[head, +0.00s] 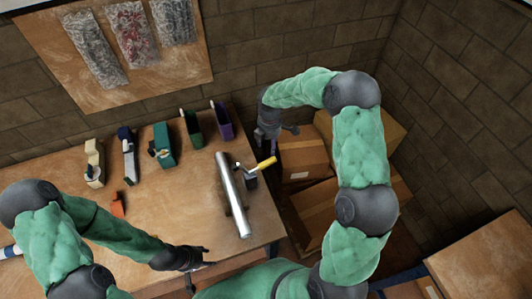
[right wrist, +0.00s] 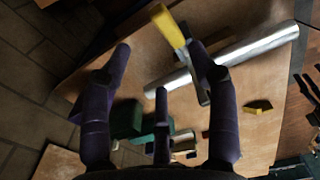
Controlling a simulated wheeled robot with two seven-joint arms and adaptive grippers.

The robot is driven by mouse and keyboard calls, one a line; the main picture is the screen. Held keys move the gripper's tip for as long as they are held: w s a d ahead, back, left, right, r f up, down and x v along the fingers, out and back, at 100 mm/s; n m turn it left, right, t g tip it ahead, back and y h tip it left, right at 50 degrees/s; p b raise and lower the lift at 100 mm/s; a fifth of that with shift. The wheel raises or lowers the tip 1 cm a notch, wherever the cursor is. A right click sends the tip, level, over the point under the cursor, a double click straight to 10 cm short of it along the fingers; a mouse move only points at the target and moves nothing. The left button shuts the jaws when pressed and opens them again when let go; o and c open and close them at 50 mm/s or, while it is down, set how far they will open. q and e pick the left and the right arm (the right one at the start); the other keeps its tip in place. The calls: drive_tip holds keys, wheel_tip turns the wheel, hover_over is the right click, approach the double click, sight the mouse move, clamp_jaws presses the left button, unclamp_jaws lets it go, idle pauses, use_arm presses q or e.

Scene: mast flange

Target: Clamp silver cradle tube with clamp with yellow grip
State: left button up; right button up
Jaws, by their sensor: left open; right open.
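The silver tube (head: 231,196) lies lengthwise on a low wooden cradle near the right part of the table. It also shows in the right wrist view (right wrist: 240,52), running diagonally. The clamp with the yellow grip (head: 264,163) is at the table's right edge, beside the tube; its dark body is close to the tube, and I cannot tell whether it touches. Its yellow grip shows in the right wrist view (right wrist: 170,27) beyond the fingers. My right gripper (head: 276,138) is open and empty, just beyond the yellow grip. My left gripper (head: 199,262) is open at the table's front edge.
An orange piece (head: 118,206) lies at left. Cardboard boxes (head: 303,158) stand right of the table. The table's middle (head: 170,205) is clear.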

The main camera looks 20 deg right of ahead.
sight(269, 159)
wheel_tip(269, 159, down, 10)
drive_tip(key=shift+s+f, duration=0.15)
idle(0.3)
clamp_jaws()
